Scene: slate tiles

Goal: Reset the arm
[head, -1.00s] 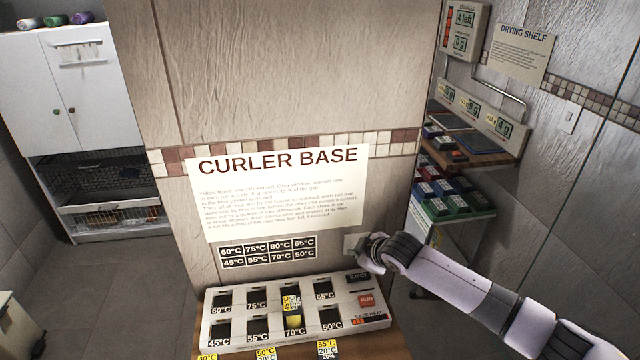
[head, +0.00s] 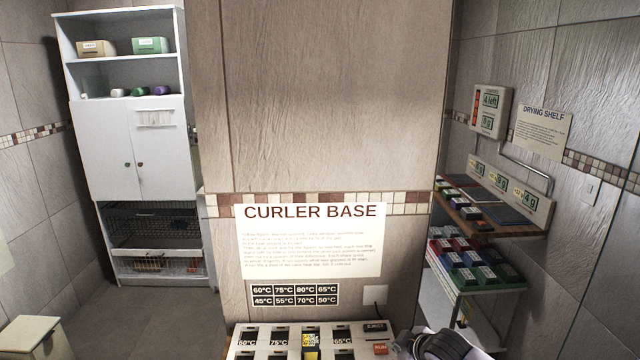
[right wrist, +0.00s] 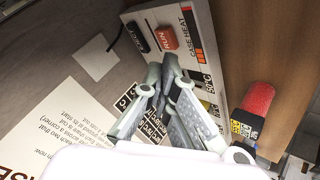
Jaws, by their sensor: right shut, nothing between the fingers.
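My right gripper (head: 408,342) shows at the bottom edge of the head view, just right of the curler base (head: 264,340), with most of the arm out of frame. In the right wrist view its fingers (right wrist: 166,80) are shut with nothing between them, in front of the base's panel (right wrist: 207,50). The red RUN button (right wrist: 167,37) and dark EJECT button (right wrist: 138,37) are past the fingertips. A yellow-tagged curler (head: 310,341) sits in one slot of the base, whose lower part is cut off. My left gripper is out of view.
A red curler (right wrist: 257,104) with a tag lies right of the fingers in the wrist view. A tiled pillar (head: 330,110) rises behind the base. The drying shelf (head: 470,222) and a rack of boxes (head: 470,262) stand right; a white cabinet (head: 130,150) stands left.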

